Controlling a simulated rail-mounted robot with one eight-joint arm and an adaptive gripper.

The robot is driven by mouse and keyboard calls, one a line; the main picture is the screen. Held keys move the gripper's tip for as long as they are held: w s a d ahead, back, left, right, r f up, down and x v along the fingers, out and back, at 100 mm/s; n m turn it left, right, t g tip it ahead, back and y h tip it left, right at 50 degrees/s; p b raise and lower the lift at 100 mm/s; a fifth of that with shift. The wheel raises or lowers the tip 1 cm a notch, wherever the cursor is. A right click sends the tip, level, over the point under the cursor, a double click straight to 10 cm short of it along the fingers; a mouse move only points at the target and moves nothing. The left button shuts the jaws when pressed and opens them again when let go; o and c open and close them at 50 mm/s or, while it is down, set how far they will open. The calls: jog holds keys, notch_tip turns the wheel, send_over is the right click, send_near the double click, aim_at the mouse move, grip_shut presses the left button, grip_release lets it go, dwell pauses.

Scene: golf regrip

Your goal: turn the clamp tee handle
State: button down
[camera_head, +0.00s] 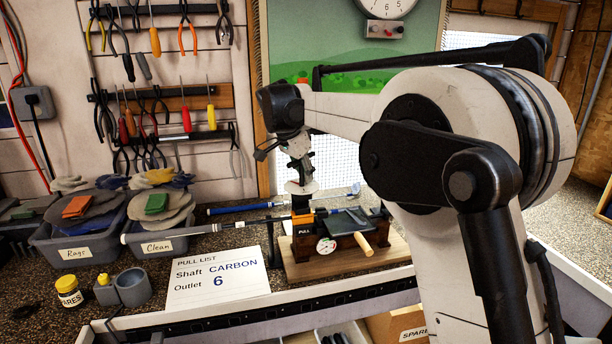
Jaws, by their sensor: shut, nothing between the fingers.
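The clamp (303,229) is an orange and dark block marked PULL, on a wooden base board (290,267) on the bench. I cannot clearly make out the tee handle, which may be hidden by the gripper. A light wooden handle (364,244) sticks out at the front right of the fixture.
A pull list card (217,279) reads shaft CARBON, outlet 6. Left of it stand Rags (80,250) and Clean (160,245) bins, a yellow-lidded jar (69,291) and a grey cup (133,288). A blue-gripped club (240,208) lies behind. Tools hang on the wall.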

jog(key=shift+s+a+m, duration=0.2)
jog(key=shift+m, duration=0.4)
jog(key=shift+g, duration=0.3)
jog(key=c, duration=1.8)
grip_release()
jog(key=shift+s+a+r, duration=0.1)
jog(key=shift+s+a, duration=0.1)
jog(key=shift+a, duration=0.1)
jog(key=shift+o, duration=0.3)
jog(key=shift+w+d, duration=0.15)
jog(key=shift+d, duration=0.1)
jog(key=shift+r, duration=0.1)
jog(key=shift+a+r, duration=0.15)
jog(key=shift+r, duration=0.2)
jog(key=v, duration=1.1)
jog(key=shift+a, duration=0.15)
